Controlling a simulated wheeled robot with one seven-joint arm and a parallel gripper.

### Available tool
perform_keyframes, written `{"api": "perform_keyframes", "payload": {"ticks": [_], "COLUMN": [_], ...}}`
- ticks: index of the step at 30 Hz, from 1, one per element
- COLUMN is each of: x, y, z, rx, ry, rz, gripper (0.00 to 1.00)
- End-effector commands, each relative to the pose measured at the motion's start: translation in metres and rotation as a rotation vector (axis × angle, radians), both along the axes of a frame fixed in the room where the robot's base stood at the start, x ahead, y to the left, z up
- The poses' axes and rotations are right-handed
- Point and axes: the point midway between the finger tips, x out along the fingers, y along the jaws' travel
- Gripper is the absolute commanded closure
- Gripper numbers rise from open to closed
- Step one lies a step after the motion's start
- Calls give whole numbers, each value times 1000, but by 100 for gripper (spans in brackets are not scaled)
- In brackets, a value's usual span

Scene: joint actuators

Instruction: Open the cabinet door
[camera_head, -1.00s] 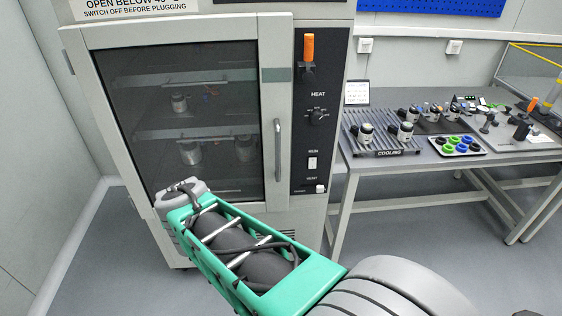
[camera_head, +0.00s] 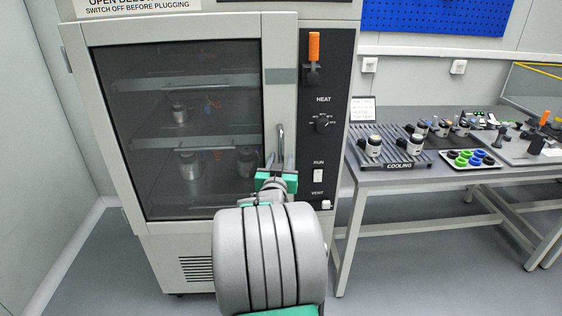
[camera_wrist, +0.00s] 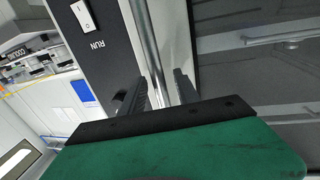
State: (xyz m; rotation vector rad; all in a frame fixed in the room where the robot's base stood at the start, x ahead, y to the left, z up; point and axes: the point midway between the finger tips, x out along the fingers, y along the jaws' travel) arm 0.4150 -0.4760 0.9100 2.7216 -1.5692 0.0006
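The cabinet door (camera_head: 272,75) is a light grey frame around a dark window, and it looks shut. Its upright bar handle (camera_head: 281,138) is on the door's right side. My gripper (camera_head: 272,165) is at the lower part of the handle, partly hidden behind my own wrist. In the wrist view, the handle (camera_wrist: 145,45) runs down between the two dark fingers of my gripper (camera_wrist: 160,78). The fingers are apart, with gaps beside the bar, so they look open around it. Whether either finger touches the bar is unclear.
A control panel (camera_head: 322,110) with an orange-topped lever (camera_head: 314,48), knob and switches is right of the door. A table (camera_head: 372,181) with a cooling rack (camera_head: 410,160) and parts stands further right. Jars (camera_head: 190,165) sit on shelves behind the window. Floor is clear left.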

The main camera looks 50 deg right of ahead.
Motion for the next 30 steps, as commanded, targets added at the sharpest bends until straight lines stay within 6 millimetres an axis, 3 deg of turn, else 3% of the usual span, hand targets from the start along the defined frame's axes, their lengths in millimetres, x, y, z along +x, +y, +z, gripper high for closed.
{"api": "perform_keyframes", "payload": {"ticks": [6, 20, 30], "x": [1, 0, 1], "y": [0, 0, 0], "z": [0, 0, 0], "rx": [0, 1, 1], "ry": [0, 1, 1], "rz": [1, 1, 1], "gripper": [62, 100, 100]}}
